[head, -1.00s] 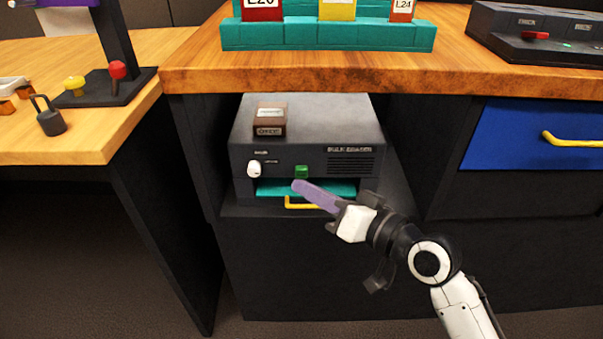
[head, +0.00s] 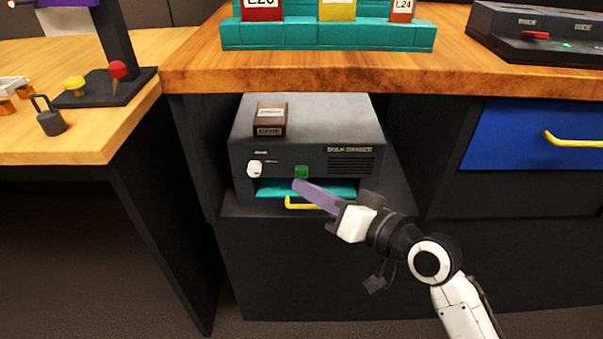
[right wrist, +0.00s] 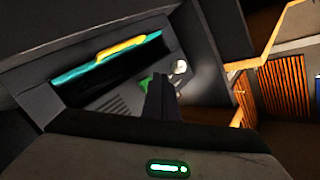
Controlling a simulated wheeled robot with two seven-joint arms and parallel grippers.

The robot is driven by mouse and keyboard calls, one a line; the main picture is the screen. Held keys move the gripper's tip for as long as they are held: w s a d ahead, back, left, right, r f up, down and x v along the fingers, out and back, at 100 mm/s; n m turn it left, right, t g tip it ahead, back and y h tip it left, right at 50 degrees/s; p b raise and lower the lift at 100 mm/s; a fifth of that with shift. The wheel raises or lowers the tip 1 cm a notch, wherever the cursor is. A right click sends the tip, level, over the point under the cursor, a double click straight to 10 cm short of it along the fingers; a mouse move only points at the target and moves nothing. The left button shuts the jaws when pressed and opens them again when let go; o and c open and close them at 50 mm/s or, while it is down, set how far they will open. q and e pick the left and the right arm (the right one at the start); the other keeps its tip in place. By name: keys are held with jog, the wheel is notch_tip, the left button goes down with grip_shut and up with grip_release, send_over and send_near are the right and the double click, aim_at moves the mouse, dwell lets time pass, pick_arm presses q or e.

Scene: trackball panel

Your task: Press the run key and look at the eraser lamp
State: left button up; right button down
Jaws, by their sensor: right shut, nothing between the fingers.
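The dark grey bulk eraser (head: 355,140) stands in the open bay under the wooden top. Its green key (head: 301,172) is on the front face, and part of it also shows in the right wrist view (right wrist: 145,85). A white knob (head: 254,169) is left of the key. I cannot make out a lit lamp on the eraser's face. My right gripper (head: 298,186) is shut and empty, its purple fingers pointing at the face just below the key in the head view. Contact with the key cannot be told. My left gripper is not in view.
A brown labelled block (head: 270,118) sits on the eraser. A teal tray with a yellow handle (head: 300,203) is in its lower slot, close to my fingers. The wooden edge (head: 380,82) overhangs above. A blue drawer (head: 510,135) is at right.

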jog(key=shift+w, duration=0.1)
jog(key=shift+w, duration=0.3)
jog(key=shift+w, duration=0.55)
dwell(1.0)
jog(key=shift+s, duration=0.15)
jog(key=shift+s+p, duration=0.55)
jog(key=shift+s, duration=0.25)
jog(key=shift+s, duration=0.1)
